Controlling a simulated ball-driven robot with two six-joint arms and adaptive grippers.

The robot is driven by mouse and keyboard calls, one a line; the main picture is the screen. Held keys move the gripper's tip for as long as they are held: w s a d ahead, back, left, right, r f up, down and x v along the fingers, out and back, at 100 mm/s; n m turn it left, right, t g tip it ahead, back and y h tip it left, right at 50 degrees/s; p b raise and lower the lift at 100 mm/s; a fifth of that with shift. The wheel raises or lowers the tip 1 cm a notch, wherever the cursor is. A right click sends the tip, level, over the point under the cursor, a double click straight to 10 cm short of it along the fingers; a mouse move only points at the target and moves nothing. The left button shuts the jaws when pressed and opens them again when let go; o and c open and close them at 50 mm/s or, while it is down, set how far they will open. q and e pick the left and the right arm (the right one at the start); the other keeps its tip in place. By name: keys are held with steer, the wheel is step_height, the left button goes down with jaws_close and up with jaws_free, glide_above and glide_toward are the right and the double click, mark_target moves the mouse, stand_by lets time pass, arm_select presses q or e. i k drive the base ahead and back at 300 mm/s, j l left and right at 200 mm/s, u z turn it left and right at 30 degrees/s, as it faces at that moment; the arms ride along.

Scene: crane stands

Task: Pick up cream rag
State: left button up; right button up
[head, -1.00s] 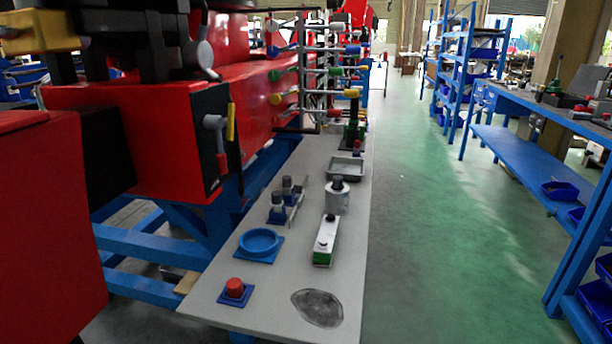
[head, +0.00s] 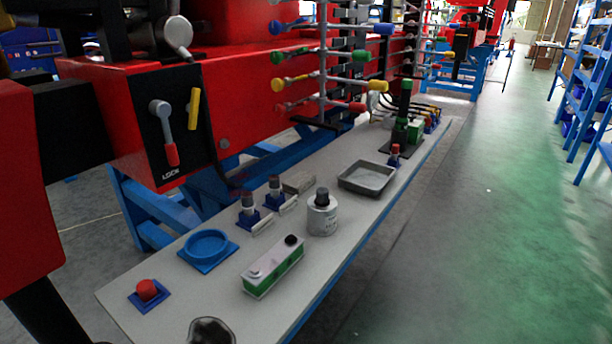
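A small beige-grey flat item (head: 299,183) lies at the back edge of the grey bench (head: 352,222), behind the small blue-based bottles. It may be the cream rag, but it is too small to tell. No other cream cloth shows clearly. A dark grey crumpled or round patch (head: 212,331) lies at the bench's near end, cut by the bottom edge of the head view. Neither of my grippers is in view.
The bench holds a red button (head: 147,290), a blue round dish (head: 207,247), a green-white box (head: 273,267), a grey canister (head: 322,215) and a grey tray (head: 367,178). Red machinery (head: 250,110) with levers borders its left side. Green floor (head: 480,220) at right is clear.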

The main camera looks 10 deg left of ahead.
mark_target(298, 184)
steer(key=i+l+u, duration=0.25)
steer(key=i+l, duration=0.15)
steer(key=l, duration=0.25)
steer(key=i+l+u, duration=0.1)
steer(key=l, duration=0.25)
steer(key=i+l+u, duration=0.1)
steer(key=i+l, duration=0.2)
steer(key=i+l+u, duration=0.1)
steer(key=l, duration=0.35)
steer(key=i+l+u, duration=0.15)
steer(key=l, duration=0.2)
steer(key=i, duration=0.05)
